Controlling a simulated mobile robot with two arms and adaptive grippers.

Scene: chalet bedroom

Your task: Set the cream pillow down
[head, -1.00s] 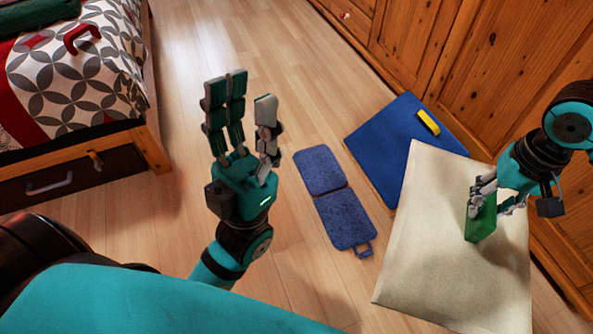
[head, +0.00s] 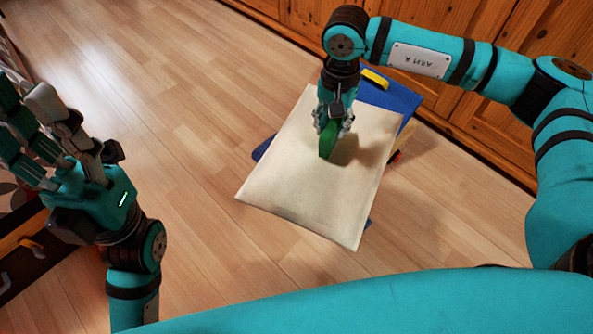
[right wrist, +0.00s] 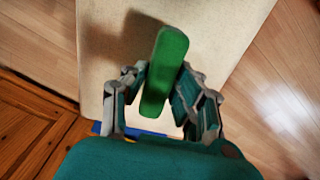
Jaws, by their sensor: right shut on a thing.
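The cream pillow (head: 290,185) lies roughly flat in the middle of the head view, with a green handle (head: 327,138) on its top. My right gripper (head: 333,122) is shut on that handle from above. The right wrist view shows the green handle (right wrist: 165,70) between my fingers and the pillow (right wrist: 225,30) behind it. The pillow covers most of what is under it; I cannot tell whether its underside touches anything. My left gripper (head: 65,140) is open and empty at the left edge, away from the pillow.
A blue panel with a yellow handle (head: 375,79) sticks out behind the pillow, with a pale wooden side and something red at its right. Blue bits show at the pillow's left and front edges. Wooden cupboards (head: 480,120) line the back. The wooden floor (head: 190,80) is clear at left.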

